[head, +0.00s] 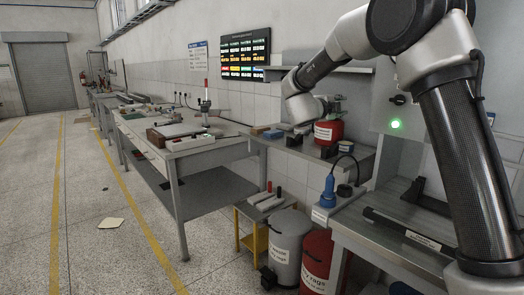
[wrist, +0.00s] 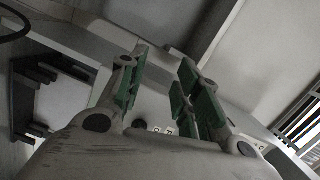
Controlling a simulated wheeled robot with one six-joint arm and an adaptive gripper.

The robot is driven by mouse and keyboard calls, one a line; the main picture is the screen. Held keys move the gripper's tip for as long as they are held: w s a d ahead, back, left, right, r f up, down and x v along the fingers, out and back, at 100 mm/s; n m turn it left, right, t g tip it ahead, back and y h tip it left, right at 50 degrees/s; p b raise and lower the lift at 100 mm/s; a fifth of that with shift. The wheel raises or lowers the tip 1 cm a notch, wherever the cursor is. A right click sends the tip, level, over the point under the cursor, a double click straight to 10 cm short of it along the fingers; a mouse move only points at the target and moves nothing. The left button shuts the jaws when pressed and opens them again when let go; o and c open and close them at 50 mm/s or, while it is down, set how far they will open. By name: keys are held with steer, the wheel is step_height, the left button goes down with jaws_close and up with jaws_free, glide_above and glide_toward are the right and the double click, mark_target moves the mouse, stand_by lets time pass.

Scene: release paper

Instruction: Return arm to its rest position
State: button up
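My arm rises at the right of the head view, bends at the top and reaches left and down. Its wrist end is above the bench, close to a red can (head: 328,131) with a pale label. I cannot clearly make out the fingers there. In the wrist view my gripper (wrist: 158,88) has its two green-padded fingers spread apart, with nothing between them. A blurred pale surface and edges show behind the fingers. I cannot tell whether the gripper touches anything beyond its fingertips.
A grey bin (head: 287,245) and a red bin (head: 317,262) stand below the bench. A workbench (head: 195,153) with tools runs along the wall. A blue bottle (head: 328,190) stands front right. A yellowish sheet (head: 111,223) lies on the floor. The left floor is mostly clear.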

steer(key=s+a+f+n+t+y, duration=0.15)
steer(key=a+f+n+y, duration=0.35)
steer(key=a+n+y, duration=0.75)
steer(key=s+d+f+n+g+y, duration=0.1)
steer(key=s+f+n+g+y, duration=0.3)
steer(key=s+n, duration=0.6)
steer(key=s+d+g+h, duration=0.1)
steer(key=s+d, duration=0.5)
steer(key=s, duration=0.6)
steer(key=s+d+n+g+h, duration=0.1)
steer(key=s+d, duration=0.5)
steer(key=s, duration=0.6)
steer(key=s+d+n+g+h, duration=0.1)
steer(key=s+d+g, duration=0.3)
steer(key=s, duration=0.8)
steer(key=shift+s+d+f+h, duration=0.25)
steer(key=shift+d+f+h, duration=0.1)
steer(key=shift+d+h, duration=0.65)
steer(key=shift+d, duration=0.2)
